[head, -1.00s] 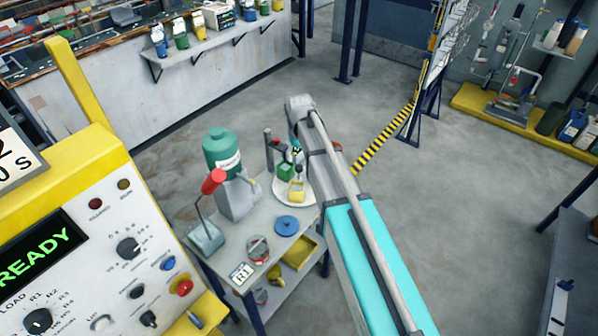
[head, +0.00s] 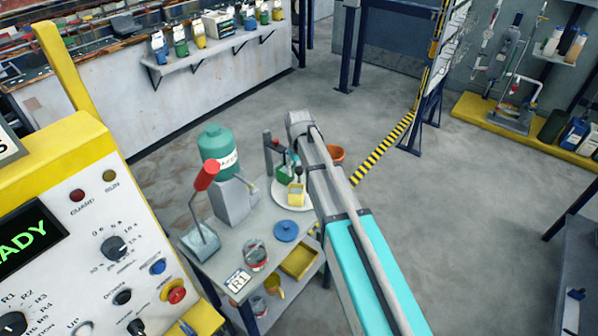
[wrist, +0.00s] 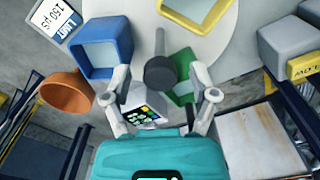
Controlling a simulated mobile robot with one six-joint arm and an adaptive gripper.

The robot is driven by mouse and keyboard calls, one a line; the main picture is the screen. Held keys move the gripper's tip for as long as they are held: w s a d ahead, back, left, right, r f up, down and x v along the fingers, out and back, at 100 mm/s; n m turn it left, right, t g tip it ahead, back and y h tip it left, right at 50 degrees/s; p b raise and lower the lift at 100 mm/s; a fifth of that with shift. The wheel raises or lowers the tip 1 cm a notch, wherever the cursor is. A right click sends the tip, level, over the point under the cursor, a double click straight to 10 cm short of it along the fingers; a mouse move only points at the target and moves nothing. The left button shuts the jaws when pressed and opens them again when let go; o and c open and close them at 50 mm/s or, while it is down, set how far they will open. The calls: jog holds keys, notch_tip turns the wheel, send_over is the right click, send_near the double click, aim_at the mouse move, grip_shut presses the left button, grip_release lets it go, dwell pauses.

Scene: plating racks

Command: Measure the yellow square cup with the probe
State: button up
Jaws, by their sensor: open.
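The yellow square cup (head: 296,194) stands on a round white plate (head: 279,190) on the small bench. Its yellow rim (wrist: 184,23) is cut by the top edge of the wrist view. A grey rod with a dark round head (wrist: 160,73), seemingly the probe, lies between my fingers in that view; I see no contact. My gripper (wrist: 161,76) is open. A blue square cup (wrist: 103,50) is up and left of it, and a green square cup (wrist: 181,91) is partly behind the right finger. In the head view, my arm hides most of the gripper.
A green bottle (head: 218,150) and a red-handled lever (head: 205,177) stand on the bench's left. A blue disc (head: 285,231) lies in front of the plate. Open floor lies to the right.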

grip_shut()
dwell(0.4)
